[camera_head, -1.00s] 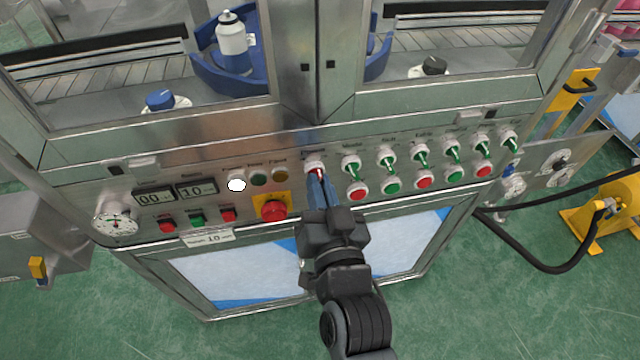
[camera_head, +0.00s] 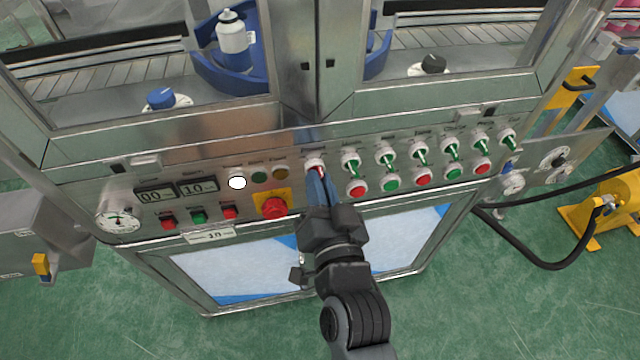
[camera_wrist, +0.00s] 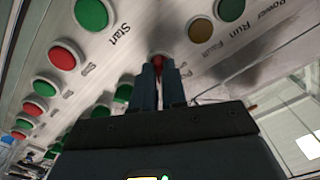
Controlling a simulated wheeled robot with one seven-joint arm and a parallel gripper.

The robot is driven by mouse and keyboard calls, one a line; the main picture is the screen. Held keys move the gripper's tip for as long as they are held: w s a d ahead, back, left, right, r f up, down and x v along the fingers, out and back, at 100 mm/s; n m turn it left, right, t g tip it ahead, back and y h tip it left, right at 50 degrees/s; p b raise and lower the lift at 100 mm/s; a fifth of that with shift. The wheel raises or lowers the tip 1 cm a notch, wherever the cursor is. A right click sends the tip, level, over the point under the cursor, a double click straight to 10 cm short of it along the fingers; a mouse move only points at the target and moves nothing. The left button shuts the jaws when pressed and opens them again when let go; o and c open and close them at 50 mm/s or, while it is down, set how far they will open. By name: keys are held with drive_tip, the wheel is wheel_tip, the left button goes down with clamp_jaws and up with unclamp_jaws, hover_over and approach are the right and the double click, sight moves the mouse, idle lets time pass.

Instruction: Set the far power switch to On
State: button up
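The power switch (camera_head: 315,164) is a white round base with a red lever, at the left end of the switch row on the machine's front panel. The other switches in the row have green levers. My gripper (camera_head: 322,180) reaches up to it from below, its blue-grey fingertips at the lever. In the wrist view the red lever (camera_wrist: 159,62) shows between the tips of the two narrow fingers (camera_wrist: 161,75). The finger gap is small, and I cannot tell whether they press on the lever. The fingers partly hide the lever and its exact tilt.
Green-lever switches (camera_head: 420,157) run to the right, with red and green buttons (camera_head: 390,186) below. A red emergency button (camera_head: 273,208) on a yellow plate and a lit white lamp (camera_head: 237,183) sit left of my gripper. Glass doors stand above the panel.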

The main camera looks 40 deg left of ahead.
drive_tip(key=o, duration=0.4)
drive_tip(key=b+v, duration=0.2)
drive_tip(key=v, duration=0.5)
drive_tip(key=shift+s+d, duration=0.25)
idle(0.3)
